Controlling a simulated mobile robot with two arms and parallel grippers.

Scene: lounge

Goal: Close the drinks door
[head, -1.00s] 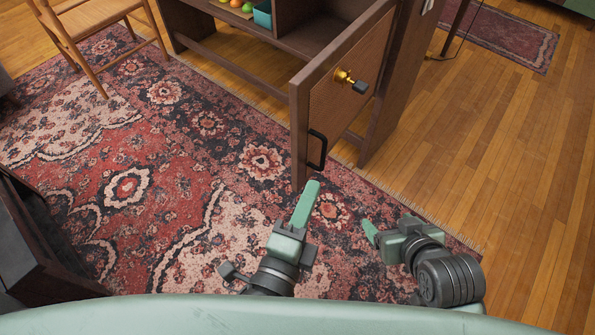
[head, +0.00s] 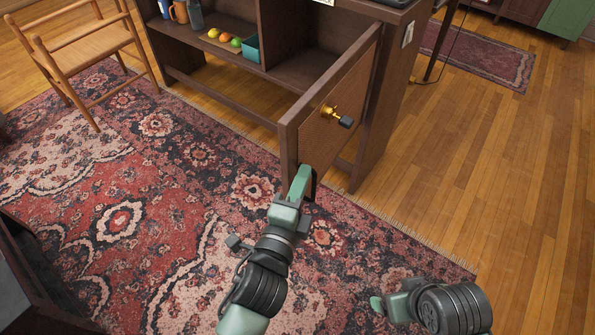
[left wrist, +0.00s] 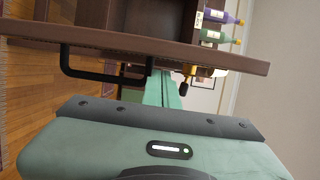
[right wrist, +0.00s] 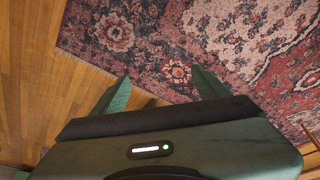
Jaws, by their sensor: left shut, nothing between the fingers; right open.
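The drinks door (head: 335,95) is a brown wooden panel swung out from the dark cabinet, standing wide open. It carries a brass knob with a dark end (head: 337,116) and a black bar handle low near its free edge, mostly hidden by my left gripper. My left gripper (head: 301,176) is shut and empty, its tips at the door's lower free corner beside the handle; contact is unclear. The left wrist view shows the door (left wrist: 215,58) edge-on, with the handle (left wrist: 85,72) left of the fingers. My right gripper (right wrist: 160,86) is open and empty above the rug.
The cabinet (head: 385,110) has open shelves with fruit (head: 224,38), a teal box (head: 251,50), mugs and a bottle. A wooden chair (head: 75,60) stands at the upper left. A patterned rug (head: 120,218) covers the floor; dark furniture (head: 25,285) is at lower left.

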